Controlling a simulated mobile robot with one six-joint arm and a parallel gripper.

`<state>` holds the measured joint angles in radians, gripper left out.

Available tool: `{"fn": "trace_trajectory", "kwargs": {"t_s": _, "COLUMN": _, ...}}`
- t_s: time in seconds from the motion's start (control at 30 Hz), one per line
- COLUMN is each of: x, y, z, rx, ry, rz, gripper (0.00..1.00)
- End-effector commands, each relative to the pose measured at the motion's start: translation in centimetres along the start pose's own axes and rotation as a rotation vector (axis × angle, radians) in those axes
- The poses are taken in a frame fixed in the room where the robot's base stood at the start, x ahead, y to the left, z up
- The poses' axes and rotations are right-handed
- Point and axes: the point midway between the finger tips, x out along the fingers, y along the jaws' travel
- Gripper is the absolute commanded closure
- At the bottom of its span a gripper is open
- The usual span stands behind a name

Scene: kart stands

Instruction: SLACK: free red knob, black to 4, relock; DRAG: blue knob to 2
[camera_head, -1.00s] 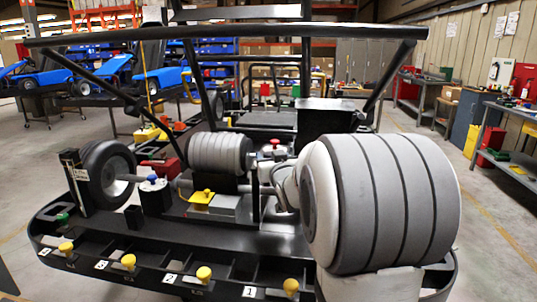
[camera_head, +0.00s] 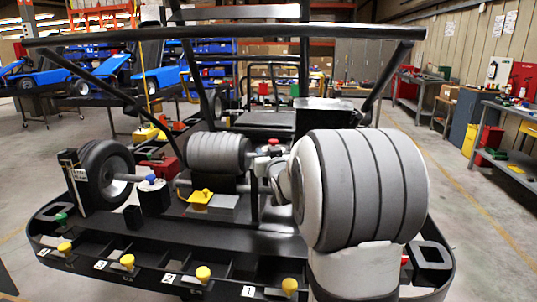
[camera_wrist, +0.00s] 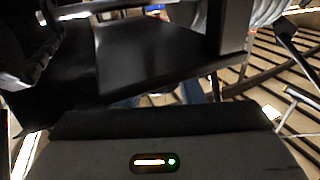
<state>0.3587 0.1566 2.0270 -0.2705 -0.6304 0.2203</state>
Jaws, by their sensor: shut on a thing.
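In the head view, a small red knob (camera_head: 273,142) shows behind my grey arm. A blue knob (camera_head: 152,178) stands on a dark block at the left, beside the wheel. Tags 1 (camera_head: 248,291), 2 (camera_head: 168,279), 3 (camera_head: 100,265) and 4 (camera_head: 43,251) run along the front rail. I cannot single out the black knob against the dark frame. My gripper (camera_wrist: 160,120) shows in the wrist view as a dark body with a lit status light. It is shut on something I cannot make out. Its fingertips are hidden in the head view.
Yellow knobs (camera_head: 203,273) line the front rail. Another yellow knob (camera_head: 206,191) sits on a yellow plate in the middle. A black bar (camera_head: 220,38) crosses above. A tyre (camera_head: 103,175) stands at the left.

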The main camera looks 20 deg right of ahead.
Motion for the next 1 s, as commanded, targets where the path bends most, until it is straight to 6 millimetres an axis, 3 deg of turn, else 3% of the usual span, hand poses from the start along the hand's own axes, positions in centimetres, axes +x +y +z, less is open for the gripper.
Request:
{"fn": "trace_trajectory", "kwargs": {"t_s": 0.47, "x": -0.01, "y": 0.08, "z": 0.14, "rx": 0.001, "ry": 0.001, "rz": 0.046, "gripper": 0.89}}
{"fn": "trace_trajectory", "kwargs": {"t_s": 1.0, "x": 0.03, "y": -0.07, "z": -0.21, "rx": 0.000, "ry": -0.002, "rz": 0.323, "gripper": 0.89}}
